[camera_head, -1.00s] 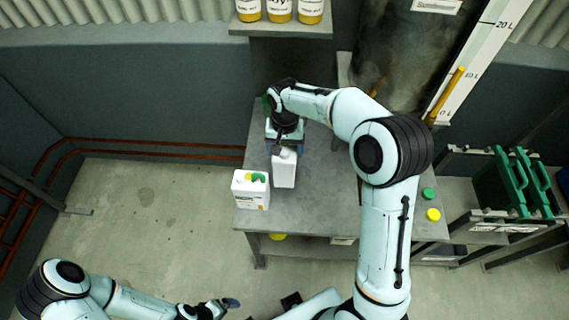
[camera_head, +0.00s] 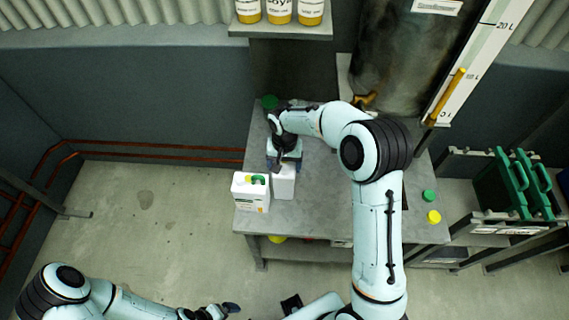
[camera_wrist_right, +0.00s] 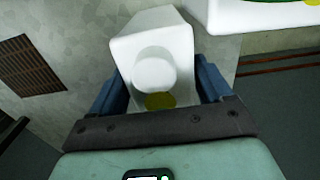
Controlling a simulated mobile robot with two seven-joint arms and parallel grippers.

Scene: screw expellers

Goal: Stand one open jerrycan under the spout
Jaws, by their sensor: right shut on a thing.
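My right gripper (camera_head: 285,161) is shut on a white jerrycan (camera_head: 284,183) at the left part of the grey table. In the right wrist view the blue fingers (camera_wrist_right: 160,88) flank the jerrycan (camera_wrist_right: 150,45); a dull yellow patch shows by its white neck, and I cannot tell whether it is open. A brass-coloured spout (camera_head: 366,100) sits low on the dark tank (camera_head: 398,50). My left gripper (camera_head: 230,309) is low in the head view, away from the table, its fingers unclear.
The table (camera_head: 322,190) is clear right of the held jerrycan. A green cap (camera_head: 429,195) and a yellow cap (camera_head: 433,216) lie at its right end. A green item (camera_head: 269,102) is at the back left.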

